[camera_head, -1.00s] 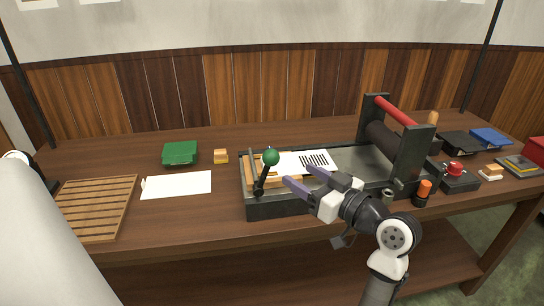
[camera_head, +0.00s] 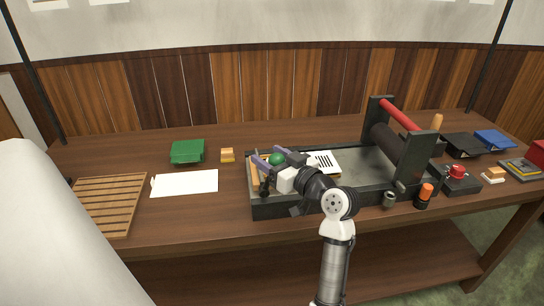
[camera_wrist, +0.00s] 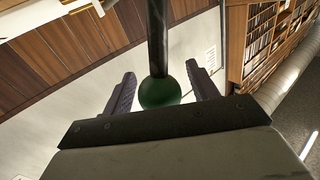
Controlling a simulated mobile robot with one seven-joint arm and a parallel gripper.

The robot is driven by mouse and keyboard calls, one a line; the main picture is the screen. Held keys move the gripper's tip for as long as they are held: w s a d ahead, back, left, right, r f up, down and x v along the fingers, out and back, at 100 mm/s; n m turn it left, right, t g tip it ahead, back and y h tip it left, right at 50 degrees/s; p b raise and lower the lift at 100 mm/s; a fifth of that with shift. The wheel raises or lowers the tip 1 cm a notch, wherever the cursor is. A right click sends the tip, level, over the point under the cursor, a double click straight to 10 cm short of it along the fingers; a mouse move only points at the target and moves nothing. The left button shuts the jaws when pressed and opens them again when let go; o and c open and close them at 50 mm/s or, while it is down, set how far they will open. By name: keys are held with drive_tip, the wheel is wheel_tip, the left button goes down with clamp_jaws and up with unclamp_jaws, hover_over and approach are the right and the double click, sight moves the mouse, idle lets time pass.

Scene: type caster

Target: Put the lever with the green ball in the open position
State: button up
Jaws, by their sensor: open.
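The lever's green ball (camera_head: 276,159) is at the left end of the black press bed. Its dark rod (camera_head: 264,187) runs down to the front left of the bed and is partly hidden by my gripper. My gripper (camera_head: 262,156) is open, with its two purple fingers on either side of the ball. In the wrist view the green ball (camera_wrist: 160,93) sits between the spread fingers of my gripper (camera_wrist: 160,88), close to the palm, with a gap to each finger. The dark rod (camera_wrist: 157,40) extends from the ball to the top edge of that view.
The press bed (camera_head: 300,207) carries a printed sheet (camera_head: 324,161), a dark roller and a red bar (camera_head: 399,115). A green box (camera_head: 187,151), a white paper (camera_head: 185,183) and a slatted wooden rack (camera_head: 110,203) lie to the left. Small jars stand along the front right.

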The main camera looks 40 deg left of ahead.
clamp_jaws()
idle(0.3)
drive_tip(key=s+a+f+n+t+h+b, duration=0.1)
drive_tip(key=s+a+f+n+t+h, duration=0.1)
drive_tip(key=s+a+n+h, duration=0.3)
drive_tip(key=shift+s+a+n+h, duration=0.3)
drive_tip(key=shift+s+n+h, duration=0.2)
drive_tip(key=shift+s+n, duration=0.5)
drive_tip(key=shift+w+f+n, duration=0.1)
drive_tip(key=shift+w+n, duration=0.05)
drive_tip(key=shift+n, duration=0.15)
unclamp_jaws()
